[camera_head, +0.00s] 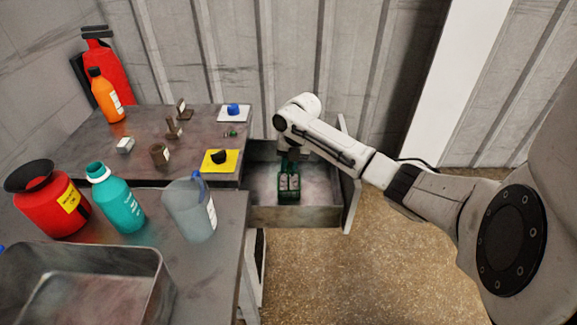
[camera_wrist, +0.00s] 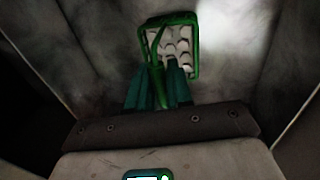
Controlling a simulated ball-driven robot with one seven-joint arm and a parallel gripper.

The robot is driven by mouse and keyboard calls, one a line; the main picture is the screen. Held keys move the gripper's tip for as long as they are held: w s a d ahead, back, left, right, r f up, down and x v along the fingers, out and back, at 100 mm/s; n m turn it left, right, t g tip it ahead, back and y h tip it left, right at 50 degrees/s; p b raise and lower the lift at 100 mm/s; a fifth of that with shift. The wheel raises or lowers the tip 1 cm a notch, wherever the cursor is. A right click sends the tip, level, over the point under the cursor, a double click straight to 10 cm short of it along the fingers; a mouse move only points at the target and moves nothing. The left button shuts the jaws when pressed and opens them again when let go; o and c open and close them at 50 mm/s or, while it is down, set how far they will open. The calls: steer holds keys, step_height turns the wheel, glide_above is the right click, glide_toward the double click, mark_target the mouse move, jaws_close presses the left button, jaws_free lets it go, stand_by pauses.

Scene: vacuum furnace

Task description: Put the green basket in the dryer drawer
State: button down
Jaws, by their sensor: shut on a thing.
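The green basket (camera_head: 289,190) is inside the open dryer drawer (camera_head: 265,213), under my gripper (camera_head: 288,158). In the wrist view the green basket (camera_wrist: 182,42) has a green rim and handle and holds several pale pieces. My gripper (camera_wrist: 158,88) has its teal fingers shut on the handle. The drawer floor shows around the basket. I cannot tell whether the basket rests on the floor or hangs just above it.
A table with a yellow mat (camera_head: 220,161) stands left of the drawer. A teal bottle (camera_head: 117,200), a grey jug (camera_head: 190,207), a red container (camera_head: 52,200) and a metal tub (camera_head: 152,265) stand on the nearer table. Floor at right is clear.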

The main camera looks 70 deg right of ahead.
mark_target(295, 180)
steer(key=c, duration=1.5)
jaws_free()
steer(key=shift+f, duration=0.15)
steer(key=o, duration=0.5)
steer(key=r, duration=0.4)
steer(key=s+r, duration=0.1)
steer(key=r, duration=0.3)
steer(key=s+d+r, duration=0.1)
steer(key=r, duration=0.3)
steer(key=shift+r, duration=0.1)
